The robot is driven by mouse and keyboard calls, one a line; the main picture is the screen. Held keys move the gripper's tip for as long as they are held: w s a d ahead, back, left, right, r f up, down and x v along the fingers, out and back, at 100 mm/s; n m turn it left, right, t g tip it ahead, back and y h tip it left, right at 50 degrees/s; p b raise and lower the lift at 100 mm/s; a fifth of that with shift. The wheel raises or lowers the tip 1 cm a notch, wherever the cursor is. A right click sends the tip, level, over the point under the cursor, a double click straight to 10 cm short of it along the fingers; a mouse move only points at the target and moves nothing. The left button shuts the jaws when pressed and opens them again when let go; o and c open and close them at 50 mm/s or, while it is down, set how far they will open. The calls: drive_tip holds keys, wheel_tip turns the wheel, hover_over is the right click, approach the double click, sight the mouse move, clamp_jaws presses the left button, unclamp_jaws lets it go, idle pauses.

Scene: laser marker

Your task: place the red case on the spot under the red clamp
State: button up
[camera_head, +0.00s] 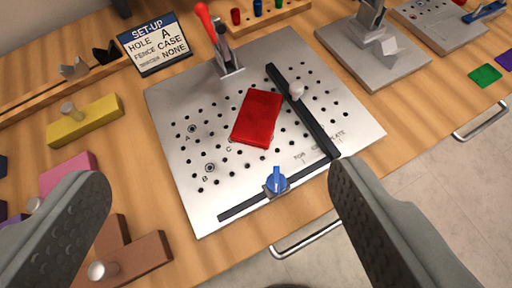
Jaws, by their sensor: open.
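The red case (257,117) lies flat on the perforated metal plate (180,108), against or very near the black fence bar (304,117). It lies rotated on the hole grid and covers some holes. The red clamp (219,42), with a red handle and metal base, stands at the plate's back edge, behind and left of the case. The spot under it is not clearly visible. My gripper (222,215) is open and empty, its two grey fingers wide apart at the lower left and lower right, in front of the plate.
A blue knob (276,181) sits on a second black bar at the plate's front. A set-up sign (153,45) stands at the back left. A yellow block (84,120), a pink block (68,174) and a brown block (135,258) lie left. Another metal fixture (375,55) stands right.

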drive_tip(key=w+d+f+m+g, duration=0.1)
drive_tip(key=w+f+m+g, duration=0.2)
drive_tip(key=w+g, duration=0.9)
hover_over(251, 135)
drive_tip(key=shift+m+t, duration=0.3)
wheel_tip(251, 135, down, 13)
drive_tip(key=shift+w+r, duration=0.15)
drive_tip(key=shift+f, duration=2.65)
drive_tip(key=c, duration=1.2)
